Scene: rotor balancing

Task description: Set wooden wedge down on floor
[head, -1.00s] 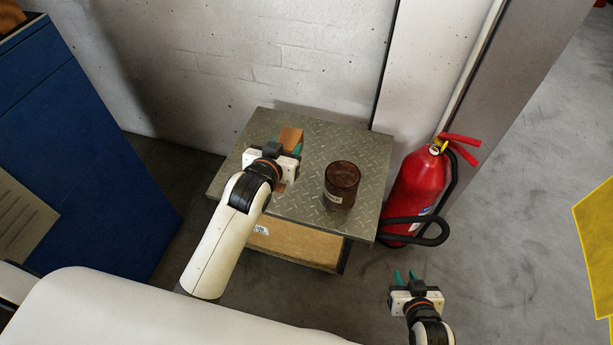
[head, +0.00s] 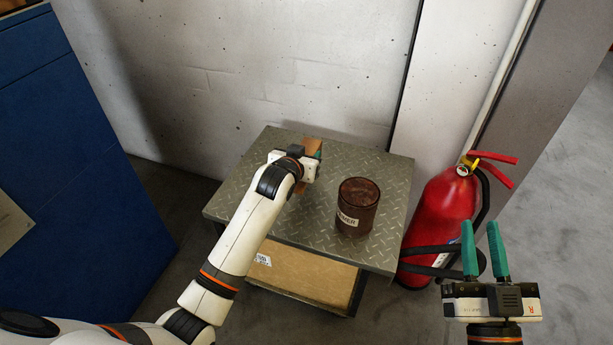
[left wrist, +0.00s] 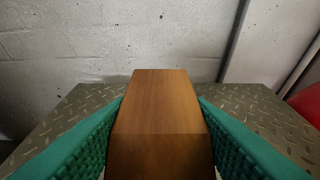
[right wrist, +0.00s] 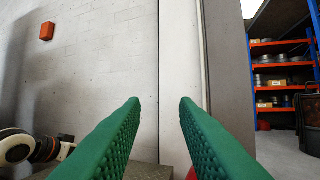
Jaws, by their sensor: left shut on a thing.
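The wooden wedge (left wrist: 160,110) is a brown block between the green fingers of my left gripper (left wrist: 158,130), which is shut on it. In the head view the wedge (head: 312,147) shows partly behind my left gripper (head: 305,165), over the back of the metal-topped cart. I cannot tell whether it touches the cart top. My right gripper (head: 486,250) is open and empty, in front of the fire extinguisher; its spread fingers also show in the right wrist view (right wrist: 160,112). The grey floor (head: 556,240) shows at the right.
The cart (head: 375,160) has a diamond-plate top and a lower wooden shelf. A dark brown labelled jar (head: 357,205) stands on it. A red fire extinguisher (head: 437,215) stands right of the cart. A blue cabinet (head: 70,150) is at the left. The wall (head: 270,60) is behind.

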